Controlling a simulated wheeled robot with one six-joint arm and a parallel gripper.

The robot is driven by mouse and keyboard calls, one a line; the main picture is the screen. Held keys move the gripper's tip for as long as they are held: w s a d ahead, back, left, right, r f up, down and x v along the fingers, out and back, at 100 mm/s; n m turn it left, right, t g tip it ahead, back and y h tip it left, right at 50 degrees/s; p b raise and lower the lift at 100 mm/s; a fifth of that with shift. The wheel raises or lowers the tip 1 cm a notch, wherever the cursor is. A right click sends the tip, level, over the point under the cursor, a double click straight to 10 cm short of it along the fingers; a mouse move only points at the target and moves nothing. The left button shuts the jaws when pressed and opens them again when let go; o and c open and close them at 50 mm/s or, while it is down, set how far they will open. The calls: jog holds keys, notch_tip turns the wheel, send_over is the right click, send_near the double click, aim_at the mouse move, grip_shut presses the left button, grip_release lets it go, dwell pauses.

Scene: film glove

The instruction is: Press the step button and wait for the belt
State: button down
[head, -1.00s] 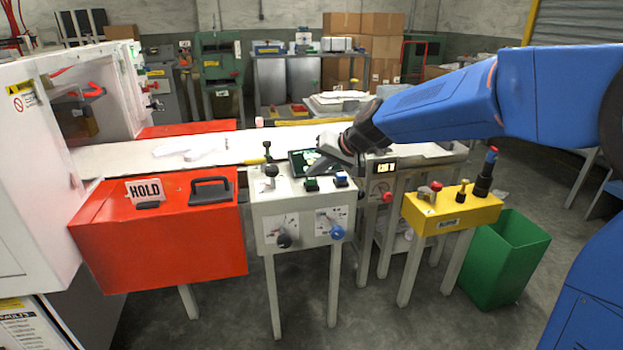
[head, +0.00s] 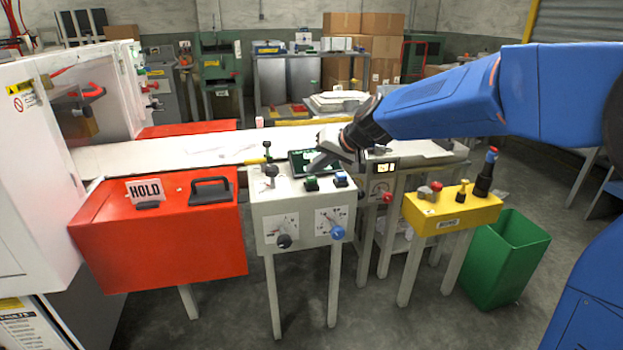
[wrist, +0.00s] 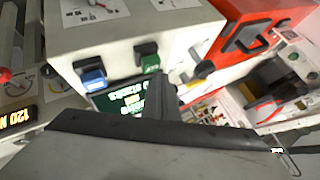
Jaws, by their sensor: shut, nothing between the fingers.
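The grey control box (head: 290,205) stands in front of the belt (head: 130,158). On its top are a square green button (head: 312,184) and a square blue button (head: 341,180). The wrist view also shows the green button (wrist: 148,58) and the blue button (wrist: 92,75). No step label is readable on either. My gripper (head: 314,167) is shut and empty, just above and behind the green button, apart from it. It covers part of the dark screen (head: 298,158), whose text (wrist: 130,102) is green and white. Faint, pale, flat shapes (head: 238,150) lie on the belt.
A red cover with a HOLD sign (head: 145,190) and black handle stands left of the box. A yellow box (head: 450,212) with knobs and a green bin (head: 505,258) are at right. A lever with a dark knob (head: 271,170) rises from the control box's left side.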

jog(key=shift+r, duration=2.8)
jog(key=h, duration=0.2)
send_near(315, 180)
jog(key=s+d+r, duration=0.1)
jog(key=s+d, duration=0.3)
jog(key=d, duration=0.2)
jog(key=s+d+f+h, duration=0.1)
jog(key=s+d+f, duration=0.3)
jog(key=s+d, duration=0.3)
jog(key=s+d+f+m+h, duration=0.1)
jog(key=s+d+f, duration=0.3)
jog(key=s, duration=0.9)
jog(key=s+d+f+h, duration=0.3)
jog(key=s+d+f, duration=0.2)
jog(key=s+d, duration=0.5)
jog(key=shift+g, duration=0.4)
jog(key=shift+d+r, duration=0.1)
jog(key=shift+d, duration=0.05)
